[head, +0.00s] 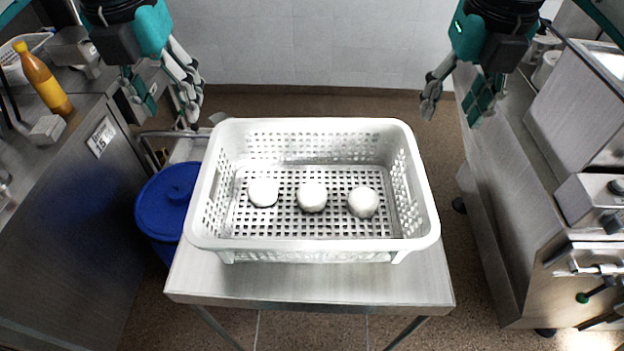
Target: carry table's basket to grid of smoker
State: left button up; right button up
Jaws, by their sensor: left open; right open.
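A white perforated basket (312,245) stands upright on a small steel table (310,285). Three round white pieces lie in a row on its floor: a left one (263,192), a middle one (312,196) and a right one (363,202). My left gripper (172,112) is open and empty, above and beyond the basket's far left corner. My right gripper (455,108) is open and empty, beyond and to the right of its far right corner. Neither appears to touch the basket. I cannot identify the smoker or its grid for certain in this view.
A steel counter on the left bears a yellow-orange bottle (42,78) and a small white block (47,129). A blue lidded bin (168,200) stands left of the table. Steel equipment with knobs and handles (590,255) is on the right. Floor (445,200) shows between it and the table.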

pick_arm(q)
jog(key=s, duration=0.2)
pick_arm(e)
jog(key=s, duration=0.2)
pick_arm(q)
send_near(203, 172)
pick_arm(e)
send_near(420, 172)
pick_arm(q)
jog(key=f, duration=0.3)
jog(key=w+f, duration=0.1)
jog(key=f, duration=0.6)
jog(key=shift+w+d+f, duration=0.15)
jog(key=shift+w, duration=0.05)
pick_arm(e)
jog(key=f, duration=0.3)
jog(key=w+f, duration=0.1)
jog(key=f, duration=0.7)
jog(key=shift+w+a+f, duration=0.1)
jog(key=shift+w+f, duration=0.05)
jog(key=shift+w, duration=0.1)
pick_arm(q)
jog(key=c, duration=0.9)
pick_arm(e)
jog(key=c, duration=0.9)
pick_arm(q)
grip_shut()
pick_arm(e)
grip_shut()
jog(key=shift+w, duration=0.1)
